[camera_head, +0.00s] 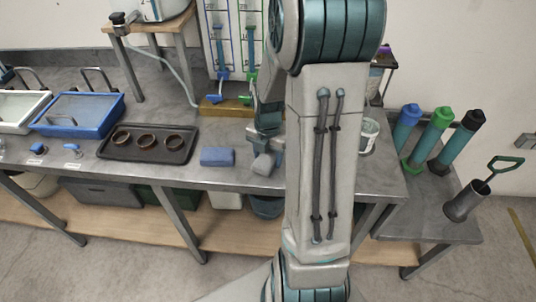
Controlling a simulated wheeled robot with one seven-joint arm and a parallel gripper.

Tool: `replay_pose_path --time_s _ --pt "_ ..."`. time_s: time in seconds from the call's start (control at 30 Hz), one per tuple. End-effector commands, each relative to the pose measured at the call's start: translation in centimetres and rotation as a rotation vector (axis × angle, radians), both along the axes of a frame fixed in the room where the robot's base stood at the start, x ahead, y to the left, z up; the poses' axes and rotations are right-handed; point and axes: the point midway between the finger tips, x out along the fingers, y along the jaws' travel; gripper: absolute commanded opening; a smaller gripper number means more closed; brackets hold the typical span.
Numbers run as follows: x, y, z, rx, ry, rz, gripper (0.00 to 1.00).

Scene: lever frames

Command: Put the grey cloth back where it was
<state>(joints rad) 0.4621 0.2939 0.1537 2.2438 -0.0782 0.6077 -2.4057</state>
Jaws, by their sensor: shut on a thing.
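A grey cloth (263,165) shows as a small rolled or folded bundle near the front edge of the metal table. My gripper (269,152) points down over it and is shut on it. My arm hides part of the gripper and the table to the right. I cannot tell whether the cloth touches the table top. A folded blue cloth (217,157) lies flat on the table just left of the grey one, apart from it.
A dark tray (148,157) with three brown rings lies to the left. A blue-rimmed bin (78,115) stands farther left. Behind the gripper, a yellow-brown block (226,107) stands below blue and green valves. Several capped cylinders stand on the right side table (425,222).

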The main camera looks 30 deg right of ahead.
Motion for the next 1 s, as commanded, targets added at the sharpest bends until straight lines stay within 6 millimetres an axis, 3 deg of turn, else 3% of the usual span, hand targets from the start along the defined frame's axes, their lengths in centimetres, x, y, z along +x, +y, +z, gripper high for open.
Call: replay_pose_path --time_s 0.03,0.07,0.13,0.4,0.57,1.0 --pt "0.0 0.0 -0.3 0.001 0.001 0.0 0.31" --pt "0.0 0.0 -0.3 0.0 0.0 0.0 0.55" --pt "0.0 0.0 -0.2 0.0 0.0 0.0 0.74" --pt "0.0 0.0 -0.1 0.0 0.0 0.0 0.74" --pt "0.1 -0.1 0.9 -0.001 -0.003 -0.001 0.74" --pt "0.1 0.0 9.7 -0.002 -0.005 0.0 0.74"
